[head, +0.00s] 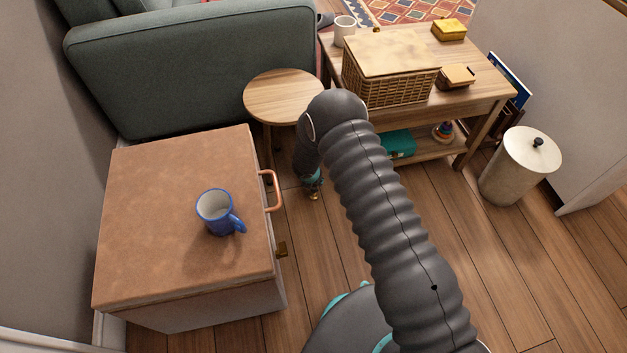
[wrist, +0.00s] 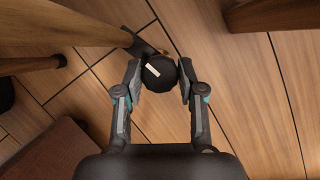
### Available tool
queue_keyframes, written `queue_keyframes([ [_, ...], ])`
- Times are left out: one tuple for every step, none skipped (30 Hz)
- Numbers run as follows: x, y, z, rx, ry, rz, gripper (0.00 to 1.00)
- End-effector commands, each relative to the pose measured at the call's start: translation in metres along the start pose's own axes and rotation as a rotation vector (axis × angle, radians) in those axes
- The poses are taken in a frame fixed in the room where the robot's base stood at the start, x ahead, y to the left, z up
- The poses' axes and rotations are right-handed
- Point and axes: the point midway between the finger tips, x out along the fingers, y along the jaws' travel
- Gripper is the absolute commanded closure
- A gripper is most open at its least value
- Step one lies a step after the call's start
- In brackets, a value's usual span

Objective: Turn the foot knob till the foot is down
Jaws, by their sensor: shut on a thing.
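The foot knob (wrist: 160,79) is a dark round knob with a short white mark on its face, in the upper middle of the wrist view. My gripper (wrist: 159,72) is shut on it, one finger on each side. A dark bracket-like piece (wrist: 139,46) shows just behind the knob, and a small brassy bit lies beside it. I cannot tell from here whether the foot touches the floor. In the head view my gripper (head: 313,183) is low by the round wooden side table (head: 283,93), mostly hidden by my arm; the knob is hidden there.
A brown-topped cabinet (head: 150,210) with a blue mug (head: 216,212) stands at left, its copper handle (head: 272,190) sticking out near my arm. A wooden table (head: 490,85) with a wicker basket (head: 390,83) stands behind. A cream bin (head: 520,165) is at right. Floor (head: 520,270) at lower right is clear.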

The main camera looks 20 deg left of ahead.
Motion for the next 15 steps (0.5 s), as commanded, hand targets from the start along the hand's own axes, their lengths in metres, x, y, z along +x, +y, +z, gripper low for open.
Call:
queue_keyframes([
  [0.0001, -0.0001, 0.0001, 0.005, 0.000, -0.002, 0.96],
  [0.0001, -0.0001, 0.0000, 0.009, 0.000, -0.004, 0.96],
  [0.0000, -0.0001, 0.0000, 0.016, 0.000, -0.007, 0.96],
  [0.0000, -0.0001, 0.0001, 0.023, 0.000, -0.010, 0.96],
  [0.0000, -0.0001, 0.0001, 0.031, 0.000, -0.014, 0.96],
  [0.0000, -0.0001, 0.0001, 0.045, 0.000, -0.020, 0.96],
  [0.0000, 0.0001, 0.0000, 0.057, 0.000, -0.024, 0.96],
  [0.0000, 0.0004, 0.0000, 0.071, 0.000, -0.030, 0.96],
  [0.0001, 0.0007, 0.0001, 0.092, 0.000, -0.038, 0.96],
  [0.0002, 0.0008, 0.0002, 0.109, 0.000, -0.045, 0.96],
  [0.0003, 0.0010, 0.0001, 0.127, 0.000, -0.053, 0.96],
  [0.0005, 0.0013, -0.0002, 0.154, 0.000, -0.064, 0.96],
  [0.0007, 0.0013, -0.0002, 0.177, 0.000, -0.074, 0.96],
  [0.0009, 0.0016, -0.0001, 0.200, 0.000, -0.083, 0.96],
  [0.0012, 0.0019, 0.0001, 0.233, 0.000, -0.096, 0.96],
])
